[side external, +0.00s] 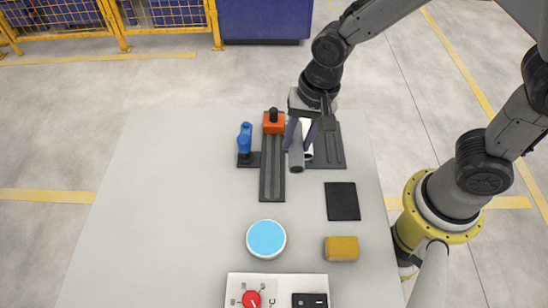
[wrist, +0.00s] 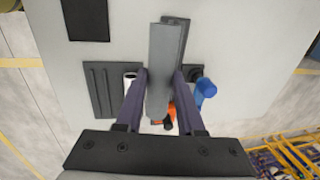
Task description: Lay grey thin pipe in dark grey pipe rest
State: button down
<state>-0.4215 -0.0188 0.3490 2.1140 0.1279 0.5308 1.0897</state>
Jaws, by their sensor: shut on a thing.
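My gripper (side external: 299,146) is shut on the grey thin pipe (side external: 296,161). In the wrist view the pipe (wrist: 163,60) lies lengthwise between the two purple fingers of the gripper (wrist: 162,75). It appears held above the table, over or near the dark rail, but its exact height is unclear. The dark grey pipe rest (side external: 331,152) is a flat grooved plate just right of the gripper. It also shows left of the fingers in the wrist view (wrist: 100,90). A white pipe (side external: 308,153) lies at the rest's left side, partly hidden by a finger.
A dark rail (side external: 272,180) with an orange block (side external: 274,126) stands left of the pipe. A blue fixture (side external: 244,138) is beside it. A black pad (side external: 342,201), yellow block (side external: 341,248), blue-topped disc (side external: 266,238) and control panel (side external: 276,290) lie nearer. The table's left is clear.

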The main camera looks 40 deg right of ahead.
send_over(273, 173)
jog(key=f, duration=0.6)
jog(key=shift+d, duration=0.2)
jog(key=shift+f, duration=1.55)
jog(key=shift+f, duration=0.15)
jog(key=shift+f, duration=0.35)
jog(key=shift+f, duration=0.1)
jog(key=c, duration=0.5)
grip_release()
jog(key=shift+c, duration=0.2)
jog(key=shift+s+f, duration=0.1)
jog(key=shift+s, duration=0.05)
